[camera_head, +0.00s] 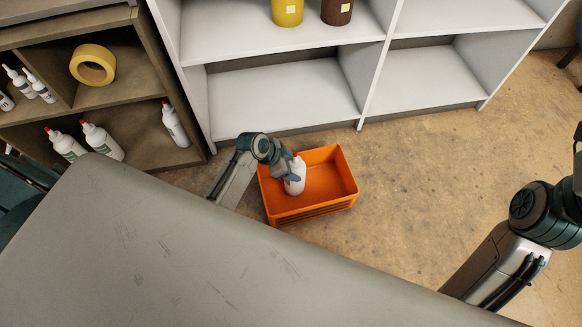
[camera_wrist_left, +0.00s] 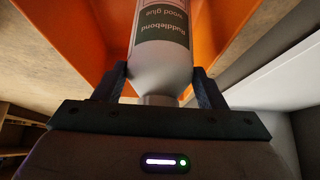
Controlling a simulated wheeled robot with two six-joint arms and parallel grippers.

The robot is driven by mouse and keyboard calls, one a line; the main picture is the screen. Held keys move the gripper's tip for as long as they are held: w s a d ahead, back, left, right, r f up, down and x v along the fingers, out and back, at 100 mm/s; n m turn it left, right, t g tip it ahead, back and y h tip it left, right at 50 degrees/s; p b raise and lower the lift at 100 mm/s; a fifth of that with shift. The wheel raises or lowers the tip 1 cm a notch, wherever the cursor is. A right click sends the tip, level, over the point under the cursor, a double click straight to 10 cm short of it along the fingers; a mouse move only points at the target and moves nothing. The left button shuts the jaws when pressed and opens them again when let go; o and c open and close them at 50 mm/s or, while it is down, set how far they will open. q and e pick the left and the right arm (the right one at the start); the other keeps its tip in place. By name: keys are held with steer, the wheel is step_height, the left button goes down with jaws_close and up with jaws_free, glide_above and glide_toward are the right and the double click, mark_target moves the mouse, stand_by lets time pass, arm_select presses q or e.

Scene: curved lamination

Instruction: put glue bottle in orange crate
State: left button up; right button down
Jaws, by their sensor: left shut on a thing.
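The glue bottle (camera_head: 295,178) is white with a red cap, and it shows upright over the left part of the orange crate (camera_head: 335,190) in the head view. My left gripper (camera_head: 291,177) is shut on it. In the left wrist view the bottle (camera_wrist_left: 162,65) sits between the two fingers of my left gripper (camera_wrist_left: 161,88), its green wood glue label showing. Orange crate walls (camera_wrist_left: 235,30) rise around it there. I cannot tell whether the bottle touches the crate floor. My right arm shows at the right edge of the head view, but its gripper is out of view.
A grey surface (camera_head: 180,250) fills the near left. A white shelf unit (camera_head: 285,95) stands behind the crate. A brown shelf (camera_head: 130,95) at left holds several more glue bottles (camera_head: 103,141) and a yellow tape roll (camera_head: 93,65). Floor right of the crate is clear.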

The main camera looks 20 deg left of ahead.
arm_select(q)
steer(key=shift+f, duration=0.1)
stand_by(0.3)
steer(key=o, duration=1.9)
steer(key=shift+f, duration=0.1)
steer(key=shift+c, duration=0.2)
